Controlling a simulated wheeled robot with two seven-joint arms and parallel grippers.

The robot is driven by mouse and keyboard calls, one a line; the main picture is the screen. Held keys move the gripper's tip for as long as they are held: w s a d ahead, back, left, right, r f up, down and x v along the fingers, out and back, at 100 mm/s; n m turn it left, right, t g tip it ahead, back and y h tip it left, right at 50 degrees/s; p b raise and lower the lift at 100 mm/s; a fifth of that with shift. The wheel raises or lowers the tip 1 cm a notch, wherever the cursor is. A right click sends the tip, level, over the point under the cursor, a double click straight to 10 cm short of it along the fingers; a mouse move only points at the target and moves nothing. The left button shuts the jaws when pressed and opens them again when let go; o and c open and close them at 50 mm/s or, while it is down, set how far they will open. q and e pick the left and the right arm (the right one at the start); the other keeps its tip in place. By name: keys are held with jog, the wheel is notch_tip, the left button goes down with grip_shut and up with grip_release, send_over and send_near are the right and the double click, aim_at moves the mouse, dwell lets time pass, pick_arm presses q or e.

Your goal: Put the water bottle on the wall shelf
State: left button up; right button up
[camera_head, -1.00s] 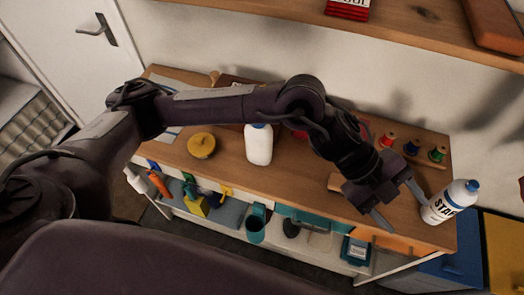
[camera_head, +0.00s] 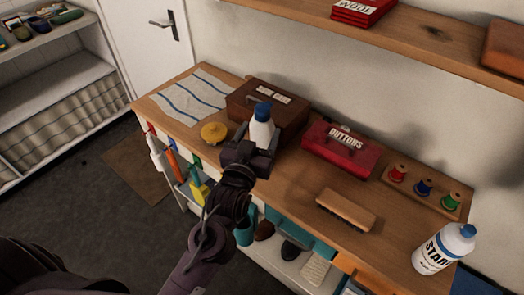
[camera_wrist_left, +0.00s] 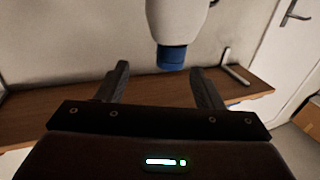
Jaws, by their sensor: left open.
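The white bottle with a blue cap (camera_head: 262,128), the plain one I take for the water bottle, stands upright on the wooden counter. My left gripper (camera_head: 256,140) is at this bottle, open, with its fingers to either side of it; contact cannot be told. The gripper hides the bottle's lower part. In the left wrist view, the bottle (camera_wrist_left: 174,25) appears cap-down between and beyond the open fingers (camera_wrist_left: 160,72). The wall shelf (camera_head: 400,36) runs along the top right of the head view. My right gripper is not in view.
On the counter (camera_head: 300,185) are a brown box (camera_head: 245,98), yellow tin (camera_head: 214,132), red buttons box (camera_head: 345,150), brush (camera_head: 346,208), thread spools (camera_head: 424,188) and a labelled bottle (camera_head: 443,250). The shelf holds a red wool box (camera_head: 362,10) and brown case (camera_head: 508,45), with bare room between.

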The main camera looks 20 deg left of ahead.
aim_at(260, 118)
pick_arm(q)
jog(key=shift+w+a+f+y, duration=0.35)
jog(key=shift+w+a, duration=0.2)
jog(key=shift+a, duration=0.1)
jog(key=w+p, duration=0.2)
jog(key=w, duration=0.1)
jog(key=w+p, duration=0.1)
jog(key=w, duration=0.1)
jog(key=shift+w+a+r, duration=0.15)
jog(key=shift+w+r, duration=0.1)
jog(key=shift+w+f, duration=0.15)
jog(key=shift+w, duration=0.45)
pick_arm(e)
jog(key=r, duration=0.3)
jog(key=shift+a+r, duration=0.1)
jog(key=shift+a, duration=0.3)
pick_arm(q)
jog(key=shift+c, duration=0.7)
jog(key=shift+s, duration=0.1)
grip_shut()
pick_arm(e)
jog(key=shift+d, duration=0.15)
